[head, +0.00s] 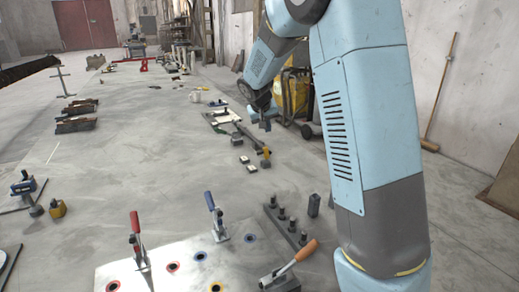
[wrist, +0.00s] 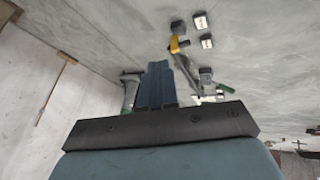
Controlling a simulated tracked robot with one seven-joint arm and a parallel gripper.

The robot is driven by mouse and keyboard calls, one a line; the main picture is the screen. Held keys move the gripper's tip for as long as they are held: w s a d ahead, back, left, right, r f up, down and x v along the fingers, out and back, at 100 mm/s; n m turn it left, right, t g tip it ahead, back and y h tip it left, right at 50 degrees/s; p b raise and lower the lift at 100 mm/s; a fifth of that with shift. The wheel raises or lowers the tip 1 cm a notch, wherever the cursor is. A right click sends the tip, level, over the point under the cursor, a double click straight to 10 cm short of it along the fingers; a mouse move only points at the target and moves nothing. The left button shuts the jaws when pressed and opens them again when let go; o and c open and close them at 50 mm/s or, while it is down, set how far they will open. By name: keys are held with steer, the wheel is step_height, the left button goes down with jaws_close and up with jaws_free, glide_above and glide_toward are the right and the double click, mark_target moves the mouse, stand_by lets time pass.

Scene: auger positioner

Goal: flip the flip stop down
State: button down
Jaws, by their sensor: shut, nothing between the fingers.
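The flip stop looks to be the small yellow piece (head: 265,153) at the near end of a dark bar (head: 244,134) on the big grey table. It also shows in the wrist view as the yellow piece (wrist: 176,45), just above my fingertips in the picture. Whether it stands up or lies down is too small to tell. My gripper (head: 264,122) is over the table's right edge, farther back than the yellow piece. In the wrist view my gripper (wrist: 160,66) has its blue fingers together and empty. They appear apart from the yellow piece, though the gap is unclear.
Small dark blocks with pale tops (head: 244,160) lie beside the yellow piece. A metal plate (head: 180,275) with red-handled (head: 136,222) and blue-handled (head: 210,201) clamps is at the near side. An orange-handled clamp (head: 295,258) is nearby. The table's middle (head: 150,150) is clear.

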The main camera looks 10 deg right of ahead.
steer(key=w+a+f+n+t+h, duration=0.1)
steer(key=w+a+f, duration=0.6)
steer(key=w+f, duration=0.3)
steer(key=shift+w+f+n, duration=0.3)
steer(key=shift+w+f, duration=0.05)
steer(key=shift+w, duration=0.05)
steer(key=w+d+f, duration=0.6)
steer(key=d+f, duration=0.1)
steer(key=shift+d, duration=0.35)
steer(key=shift+w+r, duration=0.1)
steer(key=shift+d, duration=0.25)
